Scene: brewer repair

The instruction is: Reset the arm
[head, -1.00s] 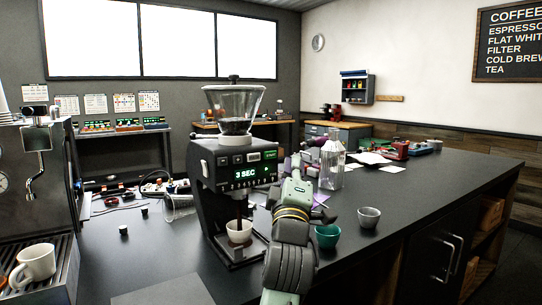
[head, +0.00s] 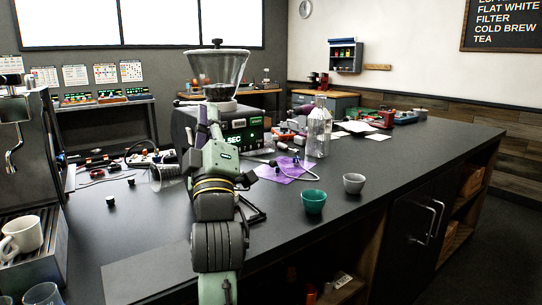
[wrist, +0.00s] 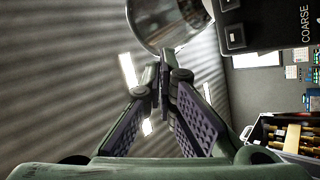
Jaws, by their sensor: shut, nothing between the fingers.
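My arm reaches up from the bottom of the head view, in front of the black grinder (head: 245,137). It covers much of the grinder's front and display. My gripper (wrist: 163,88) is shut and empty in the wrist view, its purple-padded fingers meeting at the tips. In the head view the gripper is partly seen beside the grinder, below the clear hopper (head: 217,72). In the wrist view a rounded, shiny part (wrist: 170,20) lies beyond the fingertips, and a black body marked COARSE (wrist: 285,25) is at upper right.
A green cup (head: 313,202) and a grey cup (head: 354,183) stand on the counter (head: 400,170) right of my arm. A clear bottle (head: 318,132) stands behind them, near a purple sheet (head: 287,170). A white mug (head: 22,236) is at the left. The counter's right part has free room.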

